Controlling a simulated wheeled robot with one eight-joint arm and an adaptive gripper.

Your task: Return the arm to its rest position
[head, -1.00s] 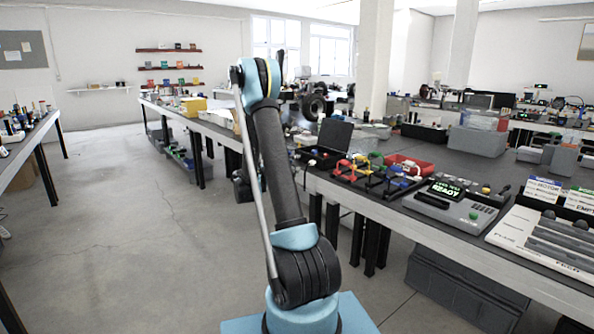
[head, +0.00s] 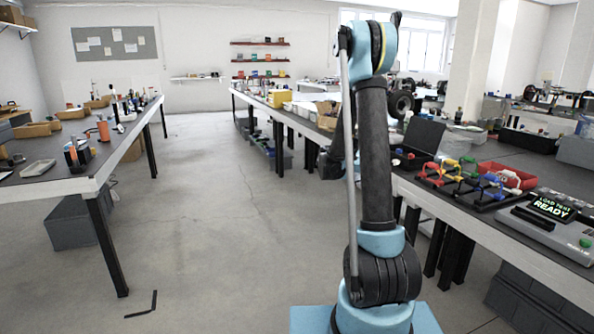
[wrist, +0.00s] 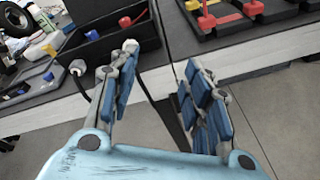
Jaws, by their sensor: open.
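My arm (head: 374,160) stands upright on the right side of the head view, its upper links raised beside the right-hand bench. The gripper itself is hidden behind the arm in the head view. In the wrist view my gripper (wrist: 165,95) shows two blue-padded fingers spread apart with nothing between them. Beyond the fingertips are the bench edge and the grey floor.
The right-hand bench (head: 480,228) holds a black tray with coloured clamps (head: 455,180), a red bin (head: 508,176) and a tester reading "LOAD TEST READY" (head: 550,208). A left bench (head: 60,188) holds tools. Open floor (head: 230,220) lies between.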

